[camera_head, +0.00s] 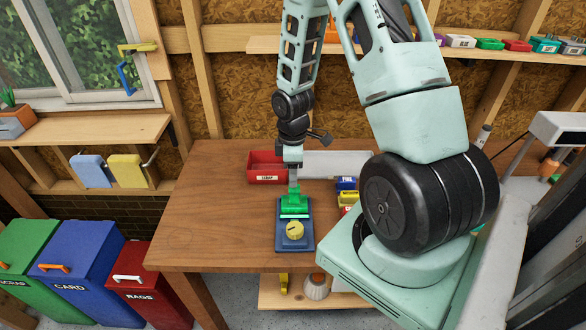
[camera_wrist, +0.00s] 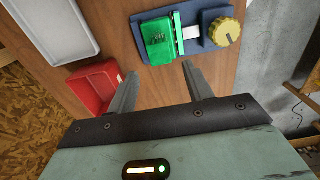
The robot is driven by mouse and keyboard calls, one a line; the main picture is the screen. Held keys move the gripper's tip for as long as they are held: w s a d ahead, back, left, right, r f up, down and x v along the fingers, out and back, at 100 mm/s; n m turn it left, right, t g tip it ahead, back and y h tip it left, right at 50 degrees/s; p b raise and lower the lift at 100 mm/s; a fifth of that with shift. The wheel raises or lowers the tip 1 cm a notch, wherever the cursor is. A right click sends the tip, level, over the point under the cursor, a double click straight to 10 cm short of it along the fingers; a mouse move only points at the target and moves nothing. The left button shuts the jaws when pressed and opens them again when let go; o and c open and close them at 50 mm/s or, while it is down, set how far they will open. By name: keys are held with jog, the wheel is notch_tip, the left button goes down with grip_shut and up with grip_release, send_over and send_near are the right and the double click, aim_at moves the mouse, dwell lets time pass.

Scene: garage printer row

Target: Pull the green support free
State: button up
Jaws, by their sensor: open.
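The green support (camera_head: 294,202) stands on the far half of a blue fixture (camera_head: 283,244) on the wooden table. A yellow knob (camera_head: 295,231) sits on the near half. In the wrist view the green support (camera_wrist: 157,44) is a blocky piece with a thin upright green part beside it, and a pale strip lies between that and the yellow knob (camera_wrist: 227,32). My gripper (camera_wrist: 161,78) is open, its two fingers apart and nothing between them. The support lies just beyond the fingertips.
A red bin (camera_head: 267,178) stands behind and left of the fixture, close to my left finger in the wrist view (camera_wrist: 93,85). A pale tray (camera_head: 340,160) lies at the back. Small blue and yellow boxes (camera_head: 348,190) stand to the right. The table's left side is clear.

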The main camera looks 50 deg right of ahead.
aim_at(293, 193)
notch_tip(293, 193, down, 9)
jog(key=b, duration=0.7)
jog(key=shift+f, duration=0.15)
jog(key=shift+c, duration=0.3)
jog(key=c, duration=1)
